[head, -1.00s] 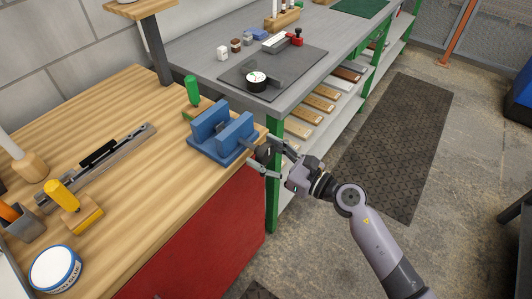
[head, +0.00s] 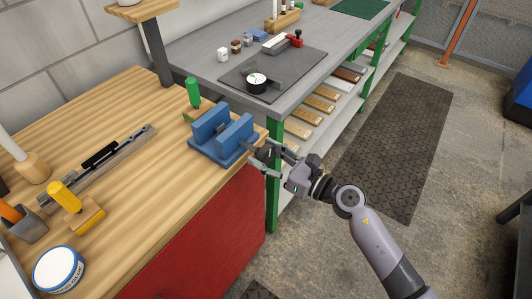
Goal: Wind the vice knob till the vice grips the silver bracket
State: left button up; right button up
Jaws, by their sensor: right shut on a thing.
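The blue vice (head: 234,137) stands at the right edge of the wooden bench, its two upright jaws a gap apart. Its dark knob (head: 264,153) faces right, over the bench edge, and is largely hidden by fingers. My right gripper (head: 267,157) is shut on the knob, one finger above and one below. I cannot make out the silver bracket between the jaws; the front jaw hides most of the gap. My left gripper is not in view.
A green-handled tool (head: 193,93) stands close behind the vice. A long metal rail (head: 104,164), a yellow-handled tool (head: 63,196) and a round tin (head: 59,269) are on the wooden bench (head: 150,215). A grey bench (head: 205,68) with a dial gauge (head: 256,82) stands behind.

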jog(key=m+p, duration=0.2)
jog(key=m, duration=0.2)
jog(key=shift+r, duration=0.1)
jog(key=m+p, duration=0.2)
jog(key=m, duration=0.2)
jog(key=m+p, duration=0.2)
jog(key=m, duration=0.2)
jog(key=shift+m+p, duration=1.05)
jog(key=shift+m, duration=1.15)
jog(key=o, duration=1.2)
